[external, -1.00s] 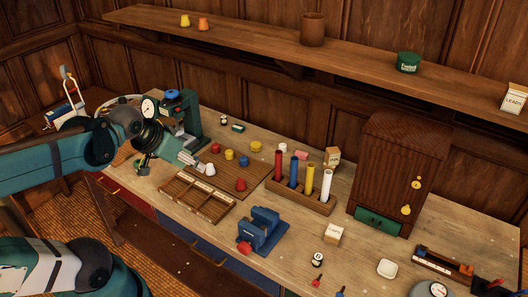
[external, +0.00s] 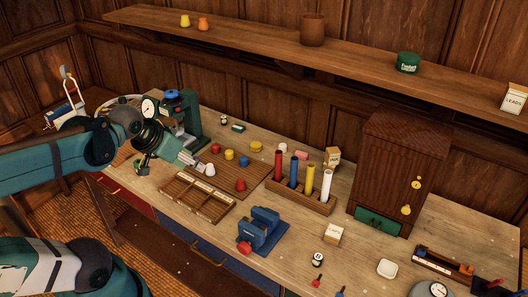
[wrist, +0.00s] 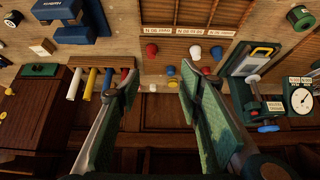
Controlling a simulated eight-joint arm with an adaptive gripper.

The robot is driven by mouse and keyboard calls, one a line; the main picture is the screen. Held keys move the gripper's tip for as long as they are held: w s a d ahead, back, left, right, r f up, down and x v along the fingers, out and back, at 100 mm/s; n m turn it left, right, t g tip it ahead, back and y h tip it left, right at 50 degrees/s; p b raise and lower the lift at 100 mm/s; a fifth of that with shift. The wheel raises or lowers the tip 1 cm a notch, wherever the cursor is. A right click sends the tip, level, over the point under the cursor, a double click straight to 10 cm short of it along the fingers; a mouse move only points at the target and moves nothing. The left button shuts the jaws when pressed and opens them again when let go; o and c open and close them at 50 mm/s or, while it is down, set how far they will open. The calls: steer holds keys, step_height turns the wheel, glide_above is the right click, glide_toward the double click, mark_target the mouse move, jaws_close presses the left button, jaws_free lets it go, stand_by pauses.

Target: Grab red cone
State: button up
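A red cone (external: 240,185) stands near the front edge of the brown board (external: 262,178); it also shows in the wrist view (wrist: 151,51). A second small red piece (external: 215,148) is toward the back left of the board and also shows in the wrist view (wrist: 206,71). My gripper (external: 196,164) is above the left side of the board, left of the front red cone and apart from it. In the wrist view my gripper (wrist: 160,78) has its two green-padded fingers spread wide, with nothing held between them.
A white piece (external: 210,170) is close to my fingertips. Yellow (external: 229,155) and blue (external: 244,160) pieces stand among the reds. A divided tray (external: 190,206) lies in front, a blue vise (external: 262,230) front right, a tube rack (external: 300,199) to the right, and a green press (external: 187,115) behind.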

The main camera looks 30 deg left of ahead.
steer(key=shift+w, duration=0.1)
steer(key=m+g+h+p, duration=0.35)
steer(key=m+g, duration=0.25)
steer(key=m, duration=0.9)
glide_toward(241, 180)
steer(key=shift+w+f+m+h+b, duration=0.1)
steer(key=shift+f+m+h+b, duration=0.4)
steer(key=shift+f, duration=0.75)
steer(key=shift+f, duration=0.1)
steer(key=shift+x, duration=1.2)
steer(key=shift+f, duration=0.1)
